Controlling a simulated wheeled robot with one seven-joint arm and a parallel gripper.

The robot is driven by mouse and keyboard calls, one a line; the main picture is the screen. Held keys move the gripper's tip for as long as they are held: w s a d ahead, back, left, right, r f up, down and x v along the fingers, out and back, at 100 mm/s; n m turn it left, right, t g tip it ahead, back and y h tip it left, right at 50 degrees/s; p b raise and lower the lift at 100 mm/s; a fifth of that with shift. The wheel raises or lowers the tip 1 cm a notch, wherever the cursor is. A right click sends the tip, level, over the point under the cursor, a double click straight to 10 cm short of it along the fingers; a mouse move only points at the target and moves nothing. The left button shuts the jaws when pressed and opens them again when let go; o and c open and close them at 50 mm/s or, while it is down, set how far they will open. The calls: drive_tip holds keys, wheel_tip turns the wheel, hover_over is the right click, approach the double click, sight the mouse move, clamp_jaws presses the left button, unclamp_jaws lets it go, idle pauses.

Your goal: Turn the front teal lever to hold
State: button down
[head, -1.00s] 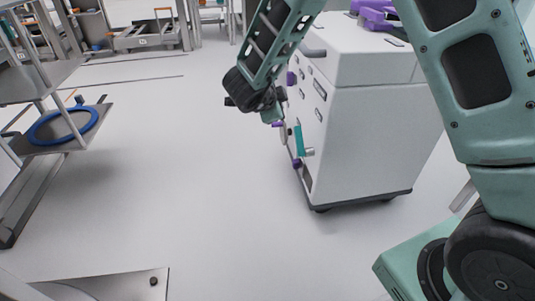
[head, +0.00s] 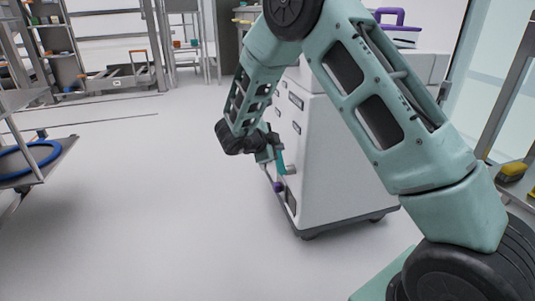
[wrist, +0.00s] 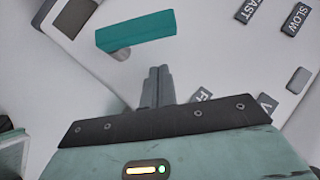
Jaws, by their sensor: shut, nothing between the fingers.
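The teal lever (head: 281,163) is on the front face of the white cabinet (head: 340,170). My gripper (head: 272,153) is right by it in the head view and partly covers it. In the wrist view, the teal lever (wrist: 137,32) is a tilted bar just beyond and slightly left of my fingertips (wrist: 160,72). The fingers are shut together with nothing between them. A gap shows between fingertips and lever in the picture; I cannot tell the depth. Other labels are partly hidden by my gripper; no hold label is readable.
A purple knob (head: 278,187) sits low on the cabinet front. A shelf with a blue ring (head: 35,158) stands at left, and a rack with a yellow item (head: 512,171) at right. The floor before the cabinet is clear.

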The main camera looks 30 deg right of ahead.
drive_tip(key=w+f, duration=0.1)
drive_tip(key=b, duration=0.1)
drive_tip(key=w+f+b, duration=0.1)
drive_tip(key=shift+w+d+f, duration=0.25)
drive_tip(key=shift+w+f, duration=0.05)
drive_tip(key=shift+f, duration=0.05)
drive_tip(key=shift+r+p, duration=0.2)
drive_tip(key=shift+p, duration=0.75)
